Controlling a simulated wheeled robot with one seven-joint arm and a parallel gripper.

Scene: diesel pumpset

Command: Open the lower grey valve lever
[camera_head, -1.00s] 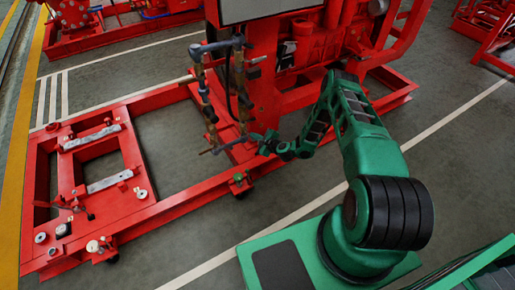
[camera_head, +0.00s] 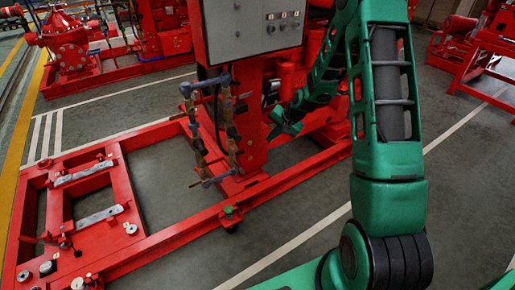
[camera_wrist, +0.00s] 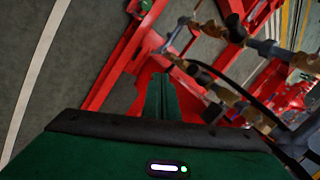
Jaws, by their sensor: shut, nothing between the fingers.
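A pipe assembly with brass fittings and grey-blue elbows stands on the left side of the red pumpset column in the head view.
A grey control panel (camera_head: 268,30) is above the pipes. The red base frame (camera_head: 150,243) spreads along the floor below and left. Open grey floor (camera_head: 290,205) lies between the frame and my base. A dark hose (camera_wrist: 225,78) runs beside the fittings.

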